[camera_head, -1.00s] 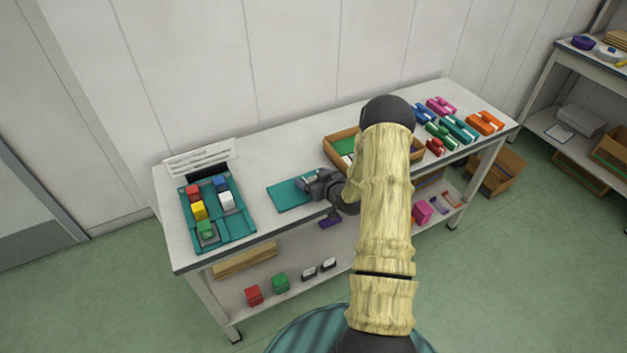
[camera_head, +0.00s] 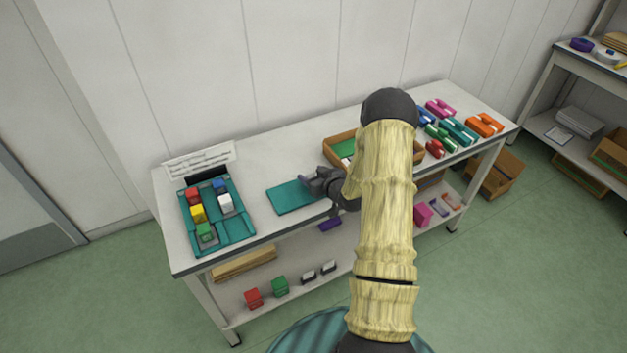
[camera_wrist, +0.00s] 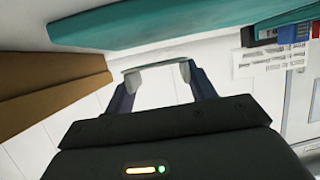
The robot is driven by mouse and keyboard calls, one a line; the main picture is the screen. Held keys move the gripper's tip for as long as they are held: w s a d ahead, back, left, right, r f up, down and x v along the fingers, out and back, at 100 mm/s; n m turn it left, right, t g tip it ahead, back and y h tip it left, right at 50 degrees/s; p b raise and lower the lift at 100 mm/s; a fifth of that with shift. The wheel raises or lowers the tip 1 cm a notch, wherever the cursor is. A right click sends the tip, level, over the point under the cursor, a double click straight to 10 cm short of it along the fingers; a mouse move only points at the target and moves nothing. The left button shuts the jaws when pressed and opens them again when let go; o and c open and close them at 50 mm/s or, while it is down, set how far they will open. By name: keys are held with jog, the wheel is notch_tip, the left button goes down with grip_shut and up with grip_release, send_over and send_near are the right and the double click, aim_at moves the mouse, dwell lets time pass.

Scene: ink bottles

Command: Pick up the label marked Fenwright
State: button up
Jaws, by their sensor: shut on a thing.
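My gripper (camera_wrist: 158,76) is shut on a thin, pale, flat piece (camera_wrist: 155,65), seen nearly edge-on between the two fingertips in the wrist view. It looks like a label, but no writing on it can be read, so I cannot tell whether it says Fenwright. In the head view my gripper (camera_head: 312,181) is above the right end of the teal mat (camera_head: 288,198); the held piece cannot be made out there. The mat also fills the top of the wrist view (camera_wrist: 190,30).
A wooden tray (camera_head: 333,150) with green inside stands behind my arm, partly hidden. A teal rack (camera_head: 238,240) with several coloured bottles is at left, before a printed sign (camera_head: 201,159). Several coloured boxes (camera_head: 460,131) stand at right. A lower shelf holds more items.

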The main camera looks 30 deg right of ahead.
notch_tip(320, 180, up, 8)
jog(key=shift+f+b, duration=0.25)
jog(key=shift+b, duration=0.1)
dwell(0.5)
